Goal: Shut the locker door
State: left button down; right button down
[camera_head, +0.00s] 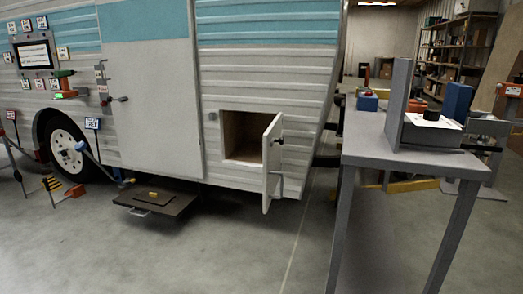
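The locker door (272,162) is a small white panel on the lower side of the camper. It stands swung out from the locker opening (242,136), hinged on the opening's right side, with a dark knob (278,140) and a grey handle or bracket low on it. The opening shows a bare brown wooden inside. Neither of my grippers is in view.
A grey table (376,148) with boxes and a black round object stands to the right of the door. A dark step (156,199) juts out below the camper's main door on the left. The concrete floor in front is clear.

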aim_at(272, 165)
jog(key=u, duration=0.8)
jog(key=i, duration=1.35)
jog(key=z, duration=0.35)
